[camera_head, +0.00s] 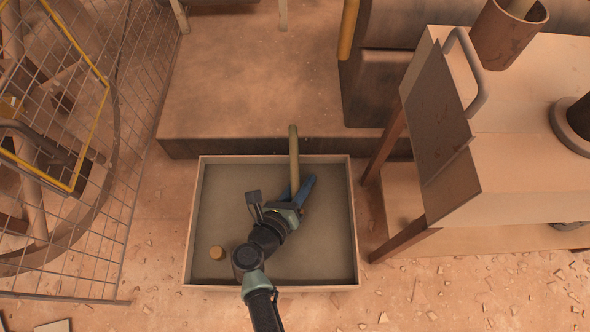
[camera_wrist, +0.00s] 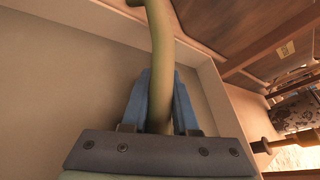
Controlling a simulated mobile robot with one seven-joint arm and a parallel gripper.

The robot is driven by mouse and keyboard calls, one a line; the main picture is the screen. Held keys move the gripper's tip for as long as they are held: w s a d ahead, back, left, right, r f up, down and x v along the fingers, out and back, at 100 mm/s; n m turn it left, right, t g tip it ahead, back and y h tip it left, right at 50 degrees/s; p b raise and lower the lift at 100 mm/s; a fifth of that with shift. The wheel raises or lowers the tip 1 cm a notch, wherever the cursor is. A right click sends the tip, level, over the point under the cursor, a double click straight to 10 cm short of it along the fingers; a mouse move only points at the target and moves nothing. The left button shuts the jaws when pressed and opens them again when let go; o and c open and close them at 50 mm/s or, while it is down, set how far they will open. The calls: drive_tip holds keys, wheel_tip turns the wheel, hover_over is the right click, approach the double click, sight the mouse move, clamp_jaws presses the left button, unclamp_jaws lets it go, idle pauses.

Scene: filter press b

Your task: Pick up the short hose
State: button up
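The short hose (camera_head: 294,150) is a slim olive-green tube. In the head view it runs from inside the tray across the tray's back wall. In the wrist view the hose (camera_wrist: 162,60) rises between my two blue fingers and bends at its top end. My gripper (camera_head: 301,187) is over the back right part of the tray, with the hose between its fingers. In the wrist view the fingers of my gripper (camera_wrist: 162,100) lie close along both sides of the hose, with no clear gap, so it looks shut on it. The hose's lower end is hidden by my gripper.
A concrete step (camera_head: 230,100) lies behind. A wire fence (camera_head: 90,200) stands left, a beige cart (camera_head: 520,110) right.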

clamp_jaws()
